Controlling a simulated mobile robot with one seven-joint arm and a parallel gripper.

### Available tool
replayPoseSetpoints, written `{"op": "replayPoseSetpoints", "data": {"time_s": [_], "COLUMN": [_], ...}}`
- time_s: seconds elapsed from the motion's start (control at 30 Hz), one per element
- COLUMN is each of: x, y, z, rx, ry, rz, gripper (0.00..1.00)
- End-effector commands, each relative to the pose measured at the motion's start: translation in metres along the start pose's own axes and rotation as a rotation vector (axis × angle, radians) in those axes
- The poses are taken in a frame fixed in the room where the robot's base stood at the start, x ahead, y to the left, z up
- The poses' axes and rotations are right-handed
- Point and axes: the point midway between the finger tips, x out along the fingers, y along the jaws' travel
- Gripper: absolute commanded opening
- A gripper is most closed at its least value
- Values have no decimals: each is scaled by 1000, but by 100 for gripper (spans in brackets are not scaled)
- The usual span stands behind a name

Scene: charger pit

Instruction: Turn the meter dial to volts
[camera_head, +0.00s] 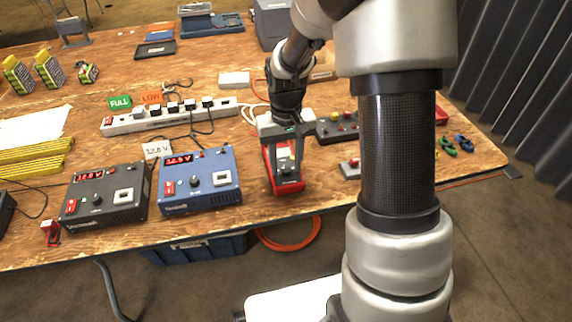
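The meter (269,179) is a red-edged handheld unit with a dark face, lying near the front edge of the wooden table. A pale patch, perhaps its screen, shows on its upper part. My gripper (287,178) points down over the meter. Its two fingers stand apart, one toward each side of the meter's face. The dial seems to lie low on the face between the fingertips, partly hidden. I cannot tell whether the fingertips touch it. The dial's setting and markings are too small to read.
A blue charger box (215,200) and a dark one (128,212) with red displays stand left of the meter. A power strip (150,124) lies behind them. A box with colored buttons (336,131) is right of my gripper. Loose cables (206,143) cross the table.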

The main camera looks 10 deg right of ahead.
Motion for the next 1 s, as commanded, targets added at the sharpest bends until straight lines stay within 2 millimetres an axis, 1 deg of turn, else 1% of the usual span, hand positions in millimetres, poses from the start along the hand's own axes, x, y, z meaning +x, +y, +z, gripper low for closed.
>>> {"op": "replayPoseSetpoints", "data": {"time_s": [0.27,0.3,0.37,0.5,0.53,0.77,1.0], "x": [2,2,2,2,2,1,0], "y": [0,0,0,0,0,0,0], "z": [0,0,0,0,0,0,-1], "rx": [0,0,0,0,0,18,119], "ry": [1,1,1,1,1,1,2], "rz": [0,0,0,0,0,0,0], "gripper": [39,36,26,2,0,0,0]}}
